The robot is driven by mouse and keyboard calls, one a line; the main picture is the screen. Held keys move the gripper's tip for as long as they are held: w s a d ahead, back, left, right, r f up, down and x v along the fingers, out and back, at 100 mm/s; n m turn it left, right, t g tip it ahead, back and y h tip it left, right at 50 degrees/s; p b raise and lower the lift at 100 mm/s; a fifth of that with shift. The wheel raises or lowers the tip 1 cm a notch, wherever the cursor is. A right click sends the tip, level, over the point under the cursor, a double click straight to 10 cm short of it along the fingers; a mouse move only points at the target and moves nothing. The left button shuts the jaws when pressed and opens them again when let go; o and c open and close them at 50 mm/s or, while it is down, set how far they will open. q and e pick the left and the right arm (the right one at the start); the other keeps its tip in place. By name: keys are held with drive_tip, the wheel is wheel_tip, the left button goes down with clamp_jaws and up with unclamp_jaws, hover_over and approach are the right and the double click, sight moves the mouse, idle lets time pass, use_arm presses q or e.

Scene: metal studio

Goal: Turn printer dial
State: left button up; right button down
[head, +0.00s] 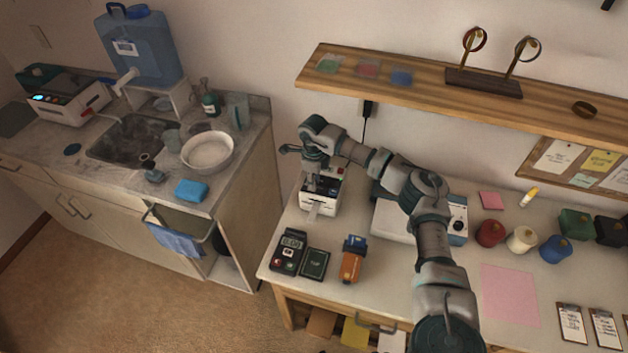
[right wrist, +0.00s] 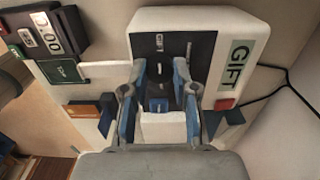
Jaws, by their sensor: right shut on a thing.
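The printer (head: 319,203) is a small white box with a dark top panel, near the left end of the workbench. A white paper strip sticks out of its front. In the right wrist view the printer (right wrist: 262,38) carries a "GIFT" label and a red button. My right gripper (head: 322,184) reaches down onto its top. In the right wrist view the blue fingers of my right gripper (right wrist: 160,80) are closed around the small dark dial (right wrist: 159,103) on the panel, which the fingers partly hide. My left gripper is out of view.
A card reader (head: 289,250), a dark card box (head: 314,264) and an orange-and-blue item (head: 352,259) stand in front of the printer. A white device (head: 389,218) stands to its right, under my arm. A wooden shelf (head: 420,92) runs above.

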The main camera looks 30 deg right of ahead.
drive_tip(key=shift+f, duration=0.15)
drive_tip(key=c, duration=1.2)
unclamp_jaws()
drive_tip(key=o, duration=0.3)
drive_tip(key=shift+w, duration=0.15)
drive_tip(key=shift+r, duration=0.25)
wheel_tip(320, 180, up, 11)
drive_tip(key=shift+r, duration=0.15)
drive_tip(key=shift+d, duration=0.1)
